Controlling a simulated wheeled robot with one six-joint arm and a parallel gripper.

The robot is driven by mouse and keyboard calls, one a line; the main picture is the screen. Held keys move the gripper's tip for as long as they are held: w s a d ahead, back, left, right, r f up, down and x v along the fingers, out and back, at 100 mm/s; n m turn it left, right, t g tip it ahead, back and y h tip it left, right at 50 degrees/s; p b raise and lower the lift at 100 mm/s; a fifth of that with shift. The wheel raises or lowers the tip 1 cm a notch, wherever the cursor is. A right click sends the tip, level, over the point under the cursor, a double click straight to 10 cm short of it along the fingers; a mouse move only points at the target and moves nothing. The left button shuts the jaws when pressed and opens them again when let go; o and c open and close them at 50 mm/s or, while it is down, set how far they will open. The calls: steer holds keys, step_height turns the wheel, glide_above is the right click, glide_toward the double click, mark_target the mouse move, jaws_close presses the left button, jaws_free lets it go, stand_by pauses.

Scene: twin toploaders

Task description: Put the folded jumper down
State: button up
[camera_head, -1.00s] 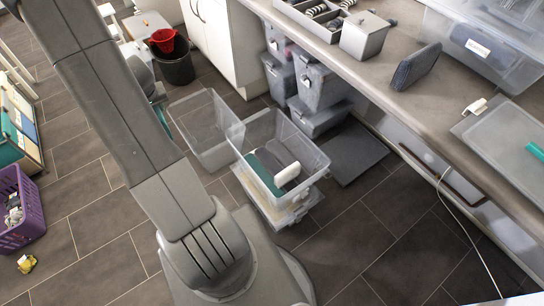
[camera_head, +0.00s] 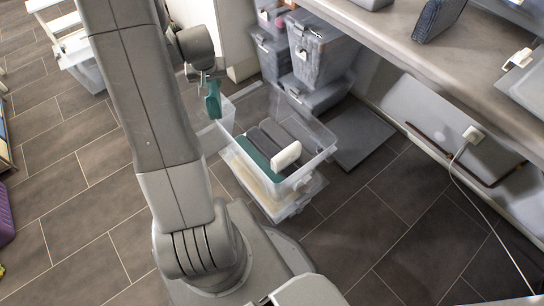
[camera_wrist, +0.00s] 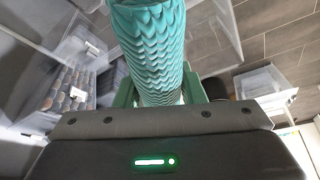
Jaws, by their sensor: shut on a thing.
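The folded jumper (camera_wrist: 155,45) is teal with a wavy knit pattern and fills the upper middle of the wrist view. My gripper (camera_wrist: 160,98) is shut on it, with a green finger on either side. In the head view the jumper (camera_head: 213,103) hangs from my gripper (camera_head: 206,80), to the upper left of an open clear box (camera_head: 318,160). It appears above the floor, but its exact height cannot be told. Part of my arm hides the area to its left.
The clear box holds a teal folded piece (camera_head: 248,155), dark grey folded pieces (camera_head: 277,135) and a white item (camera_head: 287,156). Lidded grey bins (camera_head: 318,50) stand behind it. A worktop (camera_head: 400,45) runs along the right. Floor (camera_head: 350,240) is clear at the front right.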

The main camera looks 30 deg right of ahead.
steer(key=s+d+f+m+h+b, duration=0.1)
steer(key=s+d+f+m+b, duration=0.2)
steer(key=s+d+f+b, duration=0.8)
steer(key=f+b, duration=0.1)
steer(key=f, duration=0.2)
steer(key=d+f+b, duration=0.1)
steer(key=f, duration=0.2)
steer(key=w+f+b, duration=0.1)
steer(key=f, duration=0.2)
steer(key=shift+d+f+b, duration=0.15)
steer(key=shift+b, duration=0.15)
steer(key=shift+f, duration=0.2)
steer(key=o, duration=1.2)
steer(key=shift+r, duration=0.25)
steer(key=p+v, duration=0.1)
steer(key=v, duration=0.3)
steer(key=p+v, duration=0.1)
steer(key=v, duration=0.3)
steer(key=p+v, duration=0.1)
steer(key=v, duration=0.3)
steer(key=shift+w+p, duration=0.3)
steer(key=shift+p, duration=0.1)
